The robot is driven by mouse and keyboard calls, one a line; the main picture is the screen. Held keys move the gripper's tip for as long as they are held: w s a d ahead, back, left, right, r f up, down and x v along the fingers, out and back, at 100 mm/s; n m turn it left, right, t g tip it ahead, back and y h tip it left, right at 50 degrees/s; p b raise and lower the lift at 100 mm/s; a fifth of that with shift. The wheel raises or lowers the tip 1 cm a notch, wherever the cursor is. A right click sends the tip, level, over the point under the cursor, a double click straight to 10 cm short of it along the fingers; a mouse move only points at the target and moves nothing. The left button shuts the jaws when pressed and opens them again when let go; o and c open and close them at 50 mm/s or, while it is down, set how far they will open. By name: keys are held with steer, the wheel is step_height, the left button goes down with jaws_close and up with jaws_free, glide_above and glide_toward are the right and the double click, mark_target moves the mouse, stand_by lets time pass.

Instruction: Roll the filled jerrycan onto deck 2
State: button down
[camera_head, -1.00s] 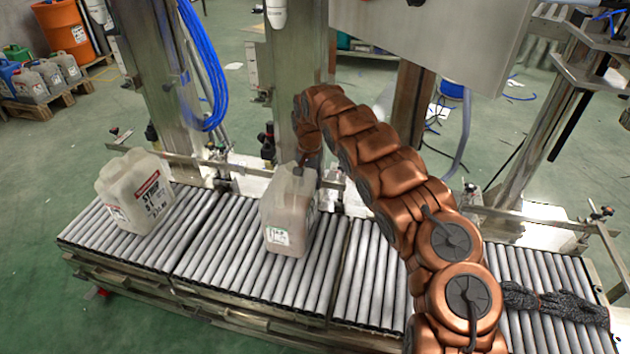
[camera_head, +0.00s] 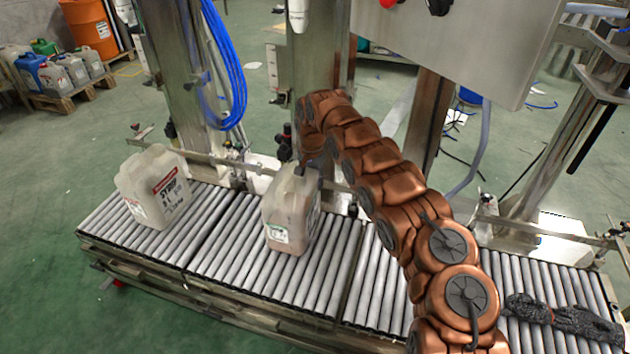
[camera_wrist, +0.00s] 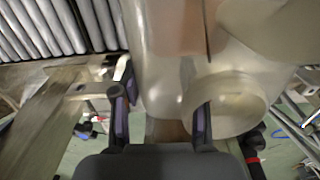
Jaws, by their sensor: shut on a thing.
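The filled jerrycan (camera_head: 286,215), translucent with brownish contents, stands upright on the rollers in the middle of the head view, between two deck seams. My gripper (camera_head: 305,166) is at its top, partly hidden by my copper-coloured arm. In the wrist view my gripper (camera_wrist: 160,122) has its fingers at the top of the jerrycan (camera_wrist: 165,70), beside its round neck; the exact grip is hard to see. The roller conveyor (camera_head: 228,238) is split into several sections; I see no number marking deck 2.
Another pale jerrycan (camera_head: 153,190) with a red-and-black label stands on the left section. A side rail (camera_head: 222,160) runs behind the rollers. A dark knitted-looking item (camera_head: 562,319) lies on the right end. Rollers between the jerrycans are clear.

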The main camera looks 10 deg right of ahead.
steer(key=shift+w, duration=0.1)
steer(key=c, duration=0.9)
jaws_free()
steer(key=o, duration=0.4)
steer(key=shift+f, duration=0.1)
